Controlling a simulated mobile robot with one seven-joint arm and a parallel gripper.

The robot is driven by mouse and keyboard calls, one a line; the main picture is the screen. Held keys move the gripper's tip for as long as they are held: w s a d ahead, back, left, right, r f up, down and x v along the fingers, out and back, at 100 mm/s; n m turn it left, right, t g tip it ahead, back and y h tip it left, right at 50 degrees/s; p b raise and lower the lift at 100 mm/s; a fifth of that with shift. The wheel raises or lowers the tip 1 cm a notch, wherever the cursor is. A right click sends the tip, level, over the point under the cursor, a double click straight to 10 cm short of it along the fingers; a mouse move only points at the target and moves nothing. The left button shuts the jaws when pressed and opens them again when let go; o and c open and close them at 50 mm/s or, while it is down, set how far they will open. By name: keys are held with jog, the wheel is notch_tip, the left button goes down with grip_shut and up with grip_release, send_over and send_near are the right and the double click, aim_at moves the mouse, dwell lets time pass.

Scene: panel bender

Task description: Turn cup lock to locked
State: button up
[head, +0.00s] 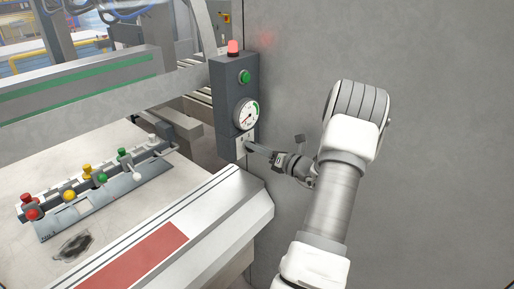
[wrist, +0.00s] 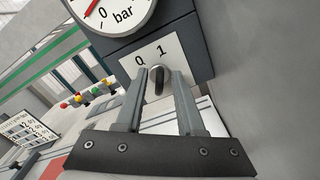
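The lock (wrist: 158,80) is a small dark key-like knob in a metal collar on a white plate marked 0 and 1, in the wrist view. It stands about upright in the picture, below and between the two marks. My gripper (wrist: 160,76) is open, one finger to each side of the lock, with a gap seeming to show on both sides. Whether a finger touches it I cannot tell.
The control box (head: 226,100) carries a red lamp (head: 233,48), a green button (head: 244,77) and a round gauge (head: 246,113). A grey wall (head: 430,60) stands close on the right. Left is a machine table (head: 130,219) with a row of coloured knobs (head: 102,178).

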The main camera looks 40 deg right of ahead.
jog(key=shift+s, duration=0.1)
jog(key=s+d+b, duration=0.1)
jog(key=s+b, duration=0.1)
jog(key=s, duration=1.5)
jog(key=shift+d+b, duration=0.25)
jog(key=shift+b, duration=0.1)
